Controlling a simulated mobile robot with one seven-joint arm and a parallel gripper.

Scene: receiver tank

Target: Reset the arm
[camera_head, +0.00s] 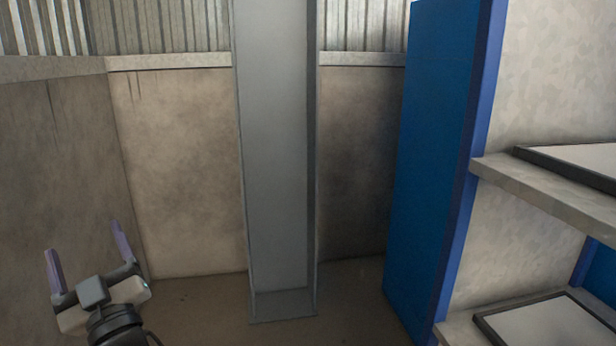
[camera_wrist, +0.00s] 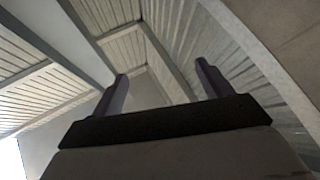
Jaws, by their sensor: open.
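My gripper (camera_head: 86,255) is at the lower left of the head view, raised in front of a stained wall. Its two purple-grey fingers point up and stand wide apart, with nothing between them. In the wrist view my gripper (camera_wrist: 162,85) also shows open and empty. Beyond its fingers are the ribbed ceiling and upper walls, so the wrist camera faces upward.
A grey steel column (camera_head: 277,150) stands on the floor at the centre. A tall blue panel (camera_head: 430,150) is right of it. At the right, a shelf (camera_head: 550,192) and a lower shelf (camera_head: 470,328) hold dark-rimmed flat trays. Bare floor (camera_head: 200,305) shows left of the column.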

